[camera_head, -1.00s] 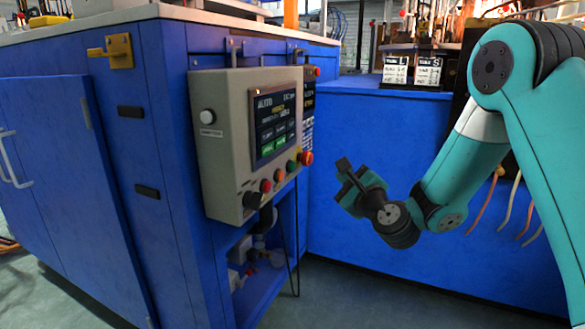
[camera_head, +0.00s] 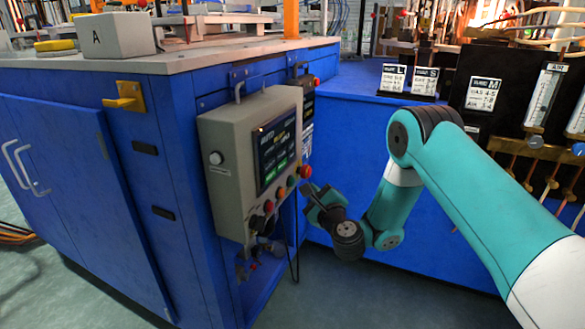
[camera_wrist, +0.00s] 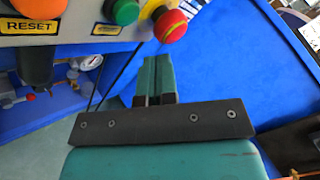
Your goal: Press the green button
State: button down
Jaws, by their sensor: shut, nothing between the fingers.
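The green button (camera_head: 291,181) is on the lower edge of the grey control panel (camera_head: 228,130), between an orange button and a red mushroom button. In the wrist view the green button (camera_wrist: 123,11) shows at the top edge, partly cut off. My gripper (camera_head: 309,188) is shut and empty, close to the right of the button row. In the wrist view its fingertips (camera_wrist: 155,62) point up the picture, below and right of the green button. A gap shows between them and the button in that view.
The red mushroom button (camera_wrist: 170,25) with a yellow collar sits right of the green one; the orange button (camera_wrist: 38,7) is left, above a RESET label. A black knob (camera_wrist: 34,65) sticks out lower left. A blue cabinet (camera_head: 345,130) stands behind my arm.

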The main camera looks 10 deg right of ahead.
jog(key=p, duration=0.2)
jog(key=a+p, duration=0.1)
jog(key=p, duration=0.1)
jog(key=shift+w+a, duration=0.2)
jog(key=shift+w, duration=0.1)
jog(key=shift+r+p, duration=0.1)
jog(key=shift+p, duration=0.2)
dwell(1.6)
jog(key=shift+a+r+p, duration=0.35)
jog(key=shift+r+p, duration=0.4)
jog(key=shift+p, duration=0.75)
jog(key=shift+a+r+p, duration=0.1)
jog(key=shift+r+p, duration=0.15)
jog(key=shift+p, duration=0.4)
jog(key=shift+a+r+p, duration=0.1)
jog(key=shift+a+p, duration=0.05)
jog(key=shift+p, duration=0.7)
jog(key=shift+w+f+b, duration=0.1)
jog(key=shift+f+b, duration=0.2)
jog(key=shift+b, duration=0.6)
jog(key=f+b, duration=0.1)
jog(key=b, duration=0.1)
jog(key=d+f+b, duration=0.1)
jog(key=b, duration=0.1)
jog(key=shift+d+f, duration=0.1)
jog(key=shift+f, duration=0.05)
